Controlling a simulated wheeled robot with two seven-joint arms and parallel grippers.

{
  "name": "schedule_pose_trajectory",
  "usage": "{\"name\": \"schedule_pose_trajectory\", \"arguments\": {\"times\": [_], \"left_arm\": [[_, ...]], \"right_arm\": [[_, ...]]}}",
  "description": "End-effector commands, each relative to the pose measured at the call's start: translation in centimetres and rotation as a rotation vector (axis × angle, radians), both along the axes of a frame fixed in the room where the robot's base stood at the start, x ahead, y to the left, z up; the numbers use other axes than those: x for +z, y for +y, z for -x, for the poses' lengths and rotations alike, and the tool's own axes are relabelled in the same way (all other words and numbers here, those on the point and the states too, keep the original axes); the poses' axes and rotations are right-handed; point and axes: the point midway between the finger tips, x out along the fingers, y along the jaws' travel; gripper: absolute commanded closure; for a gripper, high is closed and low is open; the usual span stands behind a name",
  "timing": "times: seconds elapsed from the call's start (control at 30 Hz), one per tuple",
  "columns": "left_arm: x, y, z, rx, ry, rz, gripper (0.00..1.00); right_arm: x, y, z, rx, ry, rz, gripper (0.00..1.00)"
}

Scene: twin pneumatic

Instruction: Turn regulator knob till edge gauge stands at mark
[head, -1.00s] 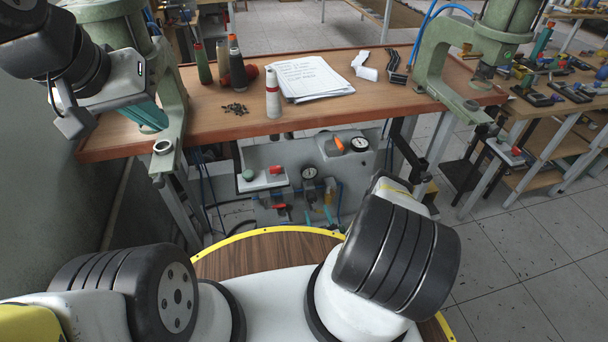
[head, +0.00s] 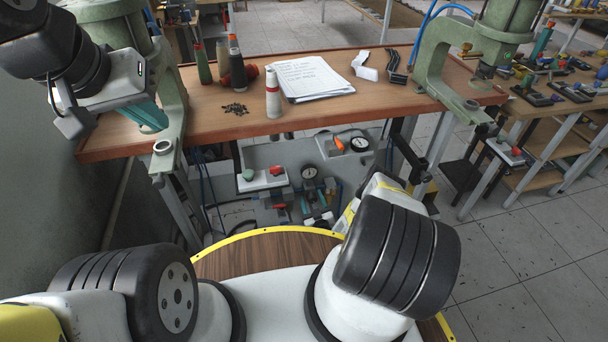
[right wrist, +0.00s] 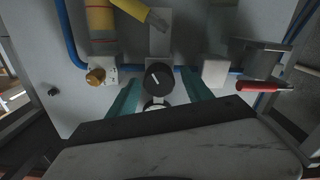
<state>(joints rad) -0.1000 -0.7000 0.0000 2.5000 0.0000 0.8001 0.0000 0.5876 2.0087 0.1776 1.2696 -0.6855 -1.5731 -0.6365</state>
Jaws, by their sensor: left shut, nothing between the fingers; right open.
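In the right wrist view a round black knob (right wrist: 158,77) with a white pointer line faces me on a grey panel. My right gripper (right wrist: 160,95) is open, with one teal finger on each side of the knob; I cannot tell whether they touch it. A pale gauge face (right wrist: 155,104) shows just below the knob, mostly hidden by my gripper. In the head view one gauge (head: 309,172) sits above the pneumatic unit and another gauge (head: 360,144) sits on a light panel under the bench edge. Their needles are too small to read. My left gripper (head: 148,116) is shut and empty, above the bench's left end.
An orange lever (head: 339,143) is beside the upper gauge. A box with green and red buttons (head: 263,178) is left of the unit. A yellow part (right wrist: 135,10), brass fitting (right wrist: 95,76) and red handle (right wrist: 262,86) surround the knob. The bench (head: 220,118) holds bottles and papers.

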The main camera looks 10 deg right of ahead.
Motion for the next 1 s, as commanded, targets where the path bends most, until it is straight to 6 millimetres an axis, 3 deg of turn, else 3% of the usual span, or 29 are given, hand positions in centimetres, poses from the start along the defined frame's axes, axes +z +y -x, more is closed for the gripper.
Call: {"name": "schedule_pose_trajectory", "arguments": {"times": [0.03, 0.3, 0.33, 0.67, 0.93, 0.97, 1.0], "left_arm": [[0.0, 0.0, 0.0, 0.0, 0.0, 0.0, 1.0], [0.0, 0.0, 0.0, 0.0, 0.0, 0.0, 1.0], [0.0, 0.0, 0.0, 0.0, 0.0, 0.0, 1.0], [0.0, 0.0, 0.0, 0.0, 0.0, 0.0, 1.0], [0.0, 0.0, 0.0, 0.0, 0.0, 0.0, 1.0], [0.0, 0.0, 0.0, 0.0, 0.0, 0.0, 1.0], [0.0, 0.0, 0.0, 0.0, 0.0, 0.0, 1.0]], "right_arm": [[-0.01, 0.0, 0.02, 0.0, 0.0, 0.0, 0.45], [-0.01, 0.0, 0.04, 0.0, 0.0, 0.0, 0.98], [-0.01, 0.0, 0.05, 0.0, 0.0, 0.0, 1.0], [-0.02, -0.1, 0.07, 0.0, 0.006, -0.148, 1.0], [-0.02, -0.11, 0.08, 0.0, 0.006, -0.159, 1.0], [-0.02, -0.1, 0.08, 0.0, 0.006, -0.158, 0.61], [-0.02, -0.1, 0.08, 0.0, 0.006, -0.158, 0.53]]}}
